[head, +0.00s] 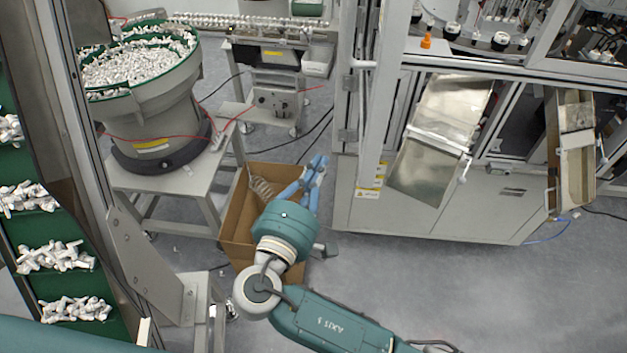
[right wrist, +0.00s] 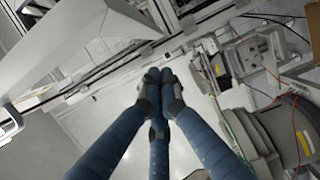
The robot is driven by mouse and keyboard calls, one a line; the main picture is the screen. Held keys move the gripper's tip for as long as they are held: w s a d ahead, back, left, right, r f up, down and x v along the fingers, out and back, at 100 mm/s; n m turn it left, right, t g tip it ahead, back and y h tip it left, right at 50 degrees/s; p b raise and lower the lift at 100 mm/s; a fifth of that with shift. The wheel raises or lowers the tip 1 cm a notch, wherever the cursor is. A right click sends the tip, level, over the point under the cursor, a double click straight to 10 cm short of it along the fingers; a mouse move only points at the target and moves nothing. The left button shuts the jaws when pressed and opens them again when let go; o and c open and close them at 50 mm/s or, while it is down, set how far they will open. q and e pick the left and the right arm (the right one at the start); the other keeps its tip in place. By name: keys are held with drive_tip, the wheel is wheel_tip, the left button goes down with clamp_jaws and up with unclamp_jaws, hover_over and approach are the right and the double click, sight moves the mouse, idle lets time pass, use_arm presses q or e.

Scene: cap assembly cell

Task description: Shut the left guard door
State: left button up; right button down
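A narrow light grey upright panel (head: 385,95) stands at the left end of the machine in the head view. It looks like the left guard door, swung out and seen nearly edge-on. Hinges (head: 346,135) show on the post to its left, and a short white bar (head: 362,64) sticks out at its upper part. My right gripper (head: 318,167) is left of the panel's lower end, above a cardboard box, apart from the panel in the picture. In the right wrist view its blue fingers (right wrist: 160,88) meet at the tips, with nothing visible between them. My left gripper is not in view.
The open cardboard box (head: 240,215) stands on the floor beneath my right gripper. A bowl feeder (head: 155,105) on a stand and a green conveyor (head: 45,225) are at the left. Metal chutes (head: 425,168) stick out of the machine front. The floor (head: 430,285) before the machine is clear.

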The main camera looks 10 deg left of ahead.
drive_tip(key=w+d+p, duration=0.1)
drive_tip(key=w+d, duration=0.3)
drive_tip(key=d, duration=0.1)
drive_tip(key=shift+p, duration=0.3)
drive_tip(key=shift+d, duration=0.1)
